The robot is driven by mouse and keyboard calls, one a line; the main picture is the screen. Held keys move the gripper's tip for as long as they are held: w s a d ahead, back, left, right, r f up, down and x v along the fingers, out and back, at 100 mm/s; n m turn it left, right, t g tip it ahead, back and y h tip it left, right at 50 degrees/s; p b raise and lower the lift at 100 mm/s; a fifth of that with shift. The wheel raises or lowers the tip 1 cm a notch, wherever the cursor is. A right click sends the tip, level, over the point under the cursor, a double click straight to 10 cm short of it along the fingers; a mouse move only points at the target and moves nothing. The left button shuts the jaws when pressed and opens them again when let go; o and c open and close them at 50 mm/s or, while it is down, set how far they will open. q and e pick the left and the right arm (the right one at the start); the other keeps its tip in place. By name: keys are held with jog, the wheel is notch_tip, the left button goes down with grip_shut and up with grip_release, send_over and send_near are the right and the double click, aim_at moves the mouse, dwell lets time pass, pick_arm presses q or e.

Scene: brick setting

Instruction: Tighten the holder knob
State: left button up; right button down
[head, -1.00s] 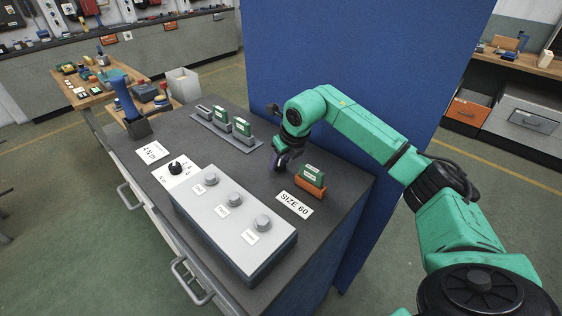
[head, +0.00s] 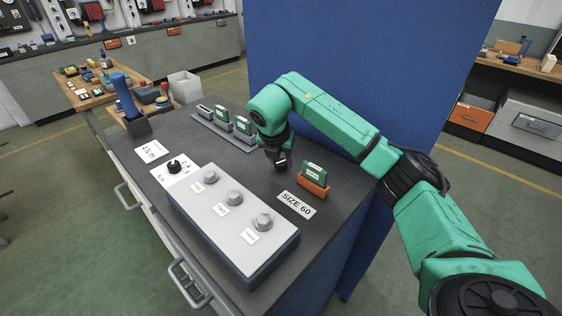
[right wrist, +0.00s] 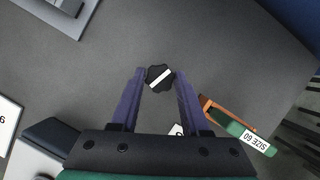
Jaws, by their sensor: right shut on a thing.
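A black lobed knob with a white stripe (right wrist: 160,77) shows in the right wrist view between the fingertips of my right gripper (right wrist: 160,88). The purple fingers are shut on its sides. My left gripper is not in view.
A grey box (head: 230,222) with three grey knobs stands at the bench front. A black dial (head: 175,166) sits left of it. A grey rail (head: 218,130) with green blocks lies behind. A SIZE 60 card (head: 296,204) lies near the holder. A blue panel (head: 350,90) stands behind the bench.

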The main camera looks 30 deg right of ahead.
jog(key=shift+m+g, duration=0.3)
jog(key=shift+m, duration=0.5)
jog(key=shift+c, duration=1.9)
grip_release()
jog(key=v, duration=1.4)
jog(key=shift+a+r+p, duration=0.25)
jog(key=shift+a+p, duration=0.05)
jog(key=shift+a, duration=0.1)
